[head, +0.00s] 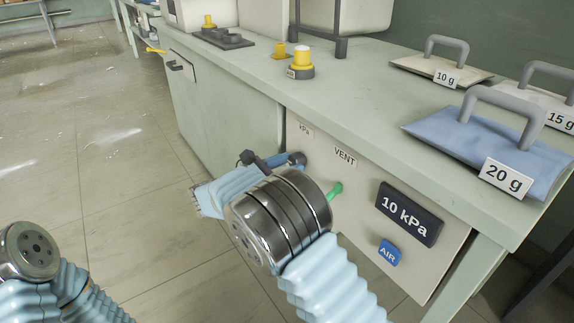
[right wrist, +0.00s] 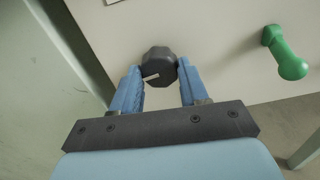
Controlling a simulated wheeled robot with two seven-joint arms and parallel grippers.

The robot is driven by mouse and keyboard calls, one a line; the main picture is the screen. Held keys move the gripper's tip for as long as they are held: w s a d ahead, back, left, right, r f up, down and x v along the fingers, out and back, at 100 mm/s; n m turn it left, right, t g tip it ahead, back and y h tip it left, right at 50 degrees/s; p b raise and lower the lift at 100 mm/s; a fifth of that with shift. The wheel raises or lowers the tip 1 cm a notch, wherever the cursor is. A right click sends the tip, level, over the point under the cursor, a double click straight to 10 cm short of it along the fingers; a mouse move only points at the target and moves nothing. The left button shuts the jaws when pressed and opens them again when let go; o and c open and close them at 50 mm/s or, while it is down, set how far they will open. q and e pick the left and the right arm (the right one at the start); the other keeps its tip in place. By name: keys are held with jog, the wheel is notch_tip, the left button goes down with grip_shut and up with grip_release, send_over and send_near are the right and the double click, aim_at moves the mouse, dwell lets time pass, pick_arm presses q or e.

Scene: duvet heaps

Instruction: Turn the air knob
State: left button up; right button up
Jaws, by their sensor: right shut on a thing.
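My right gripper (right wrist: 160,80) is shut on a dark, many-sided knob (right wrist: 159,66) with a pale pointer mark, on the pale front panel. In the right wrist view one blue finger is on each side of the knob, and the mark points left and slightly down. In the head view my right gripper (head: 296,160) is at the panel's upper left, below a "kPa" label (head: 305,130); the knob is mostly hidden there. A blue "AIR" tag (head: 389,253) is low on the panel, under a dark "10 kPa" plate (head: 408,214). My left arm shows at the lower left, its gripper out of view.
A green handle (head: 335,191) sticks out below the "VENT" label (head: 345,156), close to my right wrist; it also shows in the right wrist view (right wrist: 285,53). Handled duvet weights, including "20 g" (head: 450,135), lie on the bench top (head: 365,100). Floor at left is open.

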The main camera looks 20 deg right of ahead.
jog(key=shift+a+m+b, duration=0.1)
jog(key=shift+m+b, duration=5.9)
jog(key=shift+m, duration=11.8)
jog(key=o, duration=1.1)
jog(key=shift+c, duration=0.2)
